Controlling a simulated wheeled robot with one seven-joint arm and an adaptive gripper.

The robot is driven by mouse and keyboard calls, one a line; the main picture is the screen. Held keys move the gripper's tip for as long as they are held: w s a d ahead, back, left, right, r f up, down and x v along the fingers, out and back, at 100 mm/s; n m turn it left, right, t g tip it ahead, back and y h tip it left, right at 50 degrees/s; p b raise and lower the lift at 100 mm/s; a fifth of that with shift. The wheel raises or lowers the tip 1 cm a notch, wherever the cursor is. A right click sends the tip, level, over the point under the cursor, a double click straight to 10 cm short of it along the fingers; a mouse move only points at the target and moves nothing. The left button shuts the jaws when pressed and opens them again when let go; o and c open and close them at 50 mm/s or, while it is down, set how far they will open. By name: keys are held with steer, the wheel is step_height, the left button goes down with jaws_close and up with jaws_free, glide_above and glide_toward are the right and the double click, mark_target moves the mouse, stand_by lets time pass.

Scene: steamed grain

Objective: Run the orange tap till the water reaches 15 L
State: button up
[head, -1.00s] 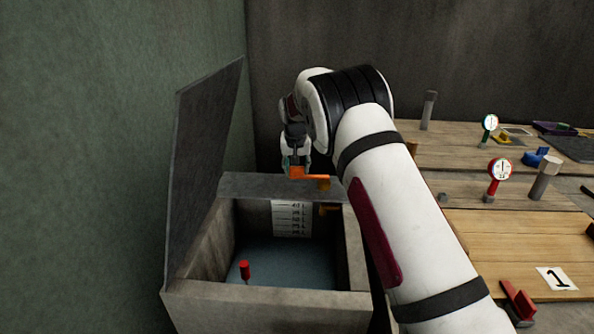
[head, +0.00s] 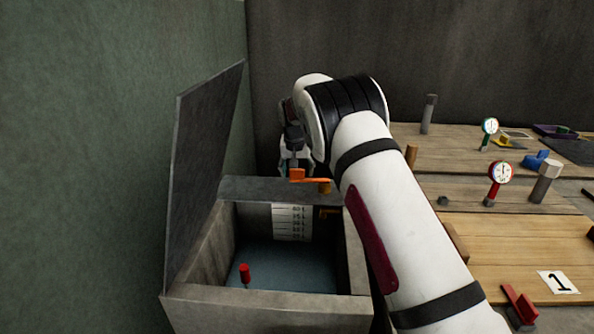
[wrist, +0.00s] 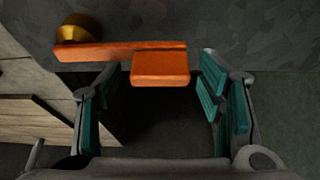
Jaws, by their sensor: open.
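The orange tap (head: 306,177) is a lever with a block at one end and a brass knob (head: 324,187) at the other, over the tank's back rim. In the wrist view the orange block (wrist: 160,68) sits ahead of and between my open fingers. My gripper (head: 296,165) is open behind the tap, partly hidden by my arm; its teal pads show in the wrist view (wrist: 158,98). The stone tank (head: 268,300) holds blue-grey water (head: 285,262). A white scale (head: 291,222) hangs on its back inner wall; its numbers are too small to read surely.
The tank's lid (head: 205,170) stands open on the left. A red-topped pin (head: 244,271) stands in the tank. Wooden tables (head: 490,235) on the right hold gauges (head: 500,173), posts and a red clamp-like piece (head: 520,303). My arm crosses the tank's right side.

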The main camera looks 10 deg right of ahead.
steer(key=v, duration=1.2)
